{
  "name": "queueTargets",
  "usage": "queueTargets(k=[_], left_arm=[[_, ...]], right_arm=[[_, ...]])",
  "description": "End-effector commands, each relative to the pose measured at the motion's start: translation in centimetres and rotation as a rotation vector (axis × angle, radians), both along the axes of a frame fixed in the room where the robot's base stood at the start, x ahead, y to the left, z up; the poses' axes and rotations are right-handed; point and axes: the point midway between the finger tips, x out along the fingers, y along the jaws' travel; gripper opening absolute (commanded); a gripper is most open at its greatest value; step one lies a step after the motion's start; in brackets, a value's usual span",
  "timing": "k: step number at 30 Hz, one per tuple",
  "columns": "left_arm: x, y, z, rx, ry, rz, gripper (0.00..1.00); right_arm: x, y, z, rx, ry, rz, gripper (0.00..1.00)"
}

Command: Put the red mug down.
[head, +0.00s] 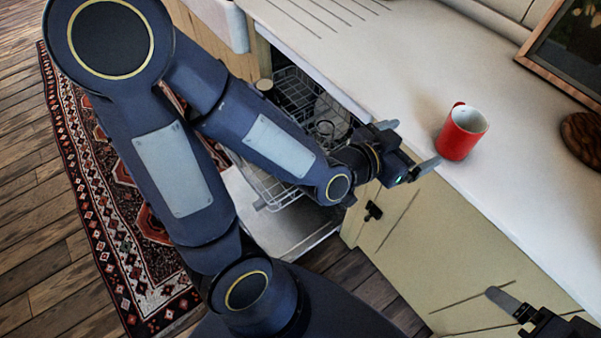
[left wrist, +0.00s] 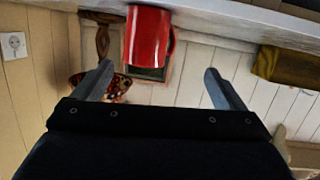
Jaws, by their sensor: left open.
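The red mug (head: 461,132) stands upright on the white countertop (head: 400,75), near its front edge, with its handle toward the back left. Its inside is pale and looks empty. My left gripper (head: 407,147) is at the counter's front edge, to the left of the mug, open and apart from it. In the left wrist view, which is upside down, the mug (left wrist: 149,38) shows beyond the two spread fingers (left wrist: 161,85), with nothing between them. My right gripper (head: 510,300) shows only in part at the bottom right; one finger is clear, its opening is not.
An open dishwasher with wire racks (head: 295,90) lies below the counter, behind my left arm. A framed picture (head: 570,50) and a round wooden board (head: 583,138) are right of the mug. The countertop behind the mug is clear. A patterned rug (head: 110,220) covers the floor.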

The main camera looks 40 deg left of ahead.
Motion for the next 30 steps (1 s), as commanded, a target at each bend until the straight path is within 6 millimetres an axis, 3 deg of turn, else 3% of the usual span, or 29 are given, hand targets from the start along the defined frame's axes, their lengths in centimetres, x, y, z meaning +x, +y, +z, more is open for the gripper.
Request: queueTargets(k=[1,5,9,15,18,22,30], left_arm=[[-0.3,1.8,0.6,-0.007,0.055,0.019,0.92],[-3.0,5.5,0.3,-0.029,0.262,0.05,0.92],[-7.7,9.2,-0.1,-0.068,0.491,0.107,0.92],[-14.9,12.4,-0.7,-0.132,0.753,0.186,0.92],[-17.2,13.0,-0.8,-0.151,0.828,0.207,0.92],[-18.4,13.2,-1.0,-0.161,0.871,0.218,0.92],[-18.5,13.2,-1.0,-0.16,0.876,0.215,0.92]], right_arm=[[0.0,0.0,0.0,0.0,0.0,0.0,0.94],[0.0,0.0,0.0,0.0,0.0,0.0,0.94],[0.0,0.0,0.0,0.0,0.0,0.0,0.94],[0.0,0.0,0.0,0.0,0.0,0.0,0.94],[0.0,0.0,0.0,0.0,0.0,0.0,0.94],[0.0,0.0,0.0,0.0,0.0,0.0,0.94],[0.0,0.0,0.0,0.0,0.0,0.0,0.94]])
